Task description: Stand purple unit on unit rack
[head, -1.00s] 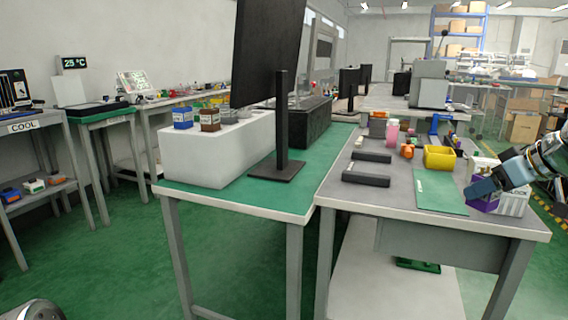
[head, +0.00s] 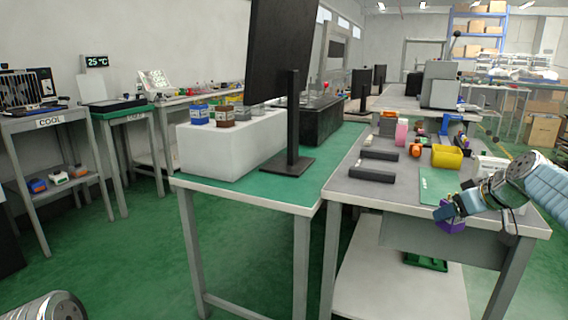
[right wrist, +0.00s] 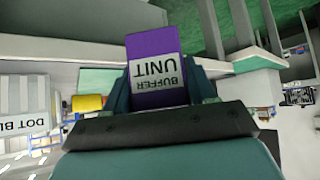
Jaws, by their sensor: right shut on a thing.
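The purple unit (head: 451,227) is in my right gripper (head: 447,213), in front of the right table's near edge in the head view. In the right wrist view the purple unit (right wrist: 154,45) sits between the two fingers, with an upside-down label reading "BUFFER UNIT". A long white block (head: 232,150) on the green-topped table carries a blue unit (head: 198,114) and a brown unit (head: 225,116); it looks like the unit rack. My right gripper is well to the right of it.
A black monitor (head: 278,50) on a stand rises in front of the white block's right end. The grey table (head: 340,185) holds two black bars, a yellow bin (head: 447,157) and a green mat (head: 437,184). The green tabletop (head: 262,188) is bare in front of the block.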

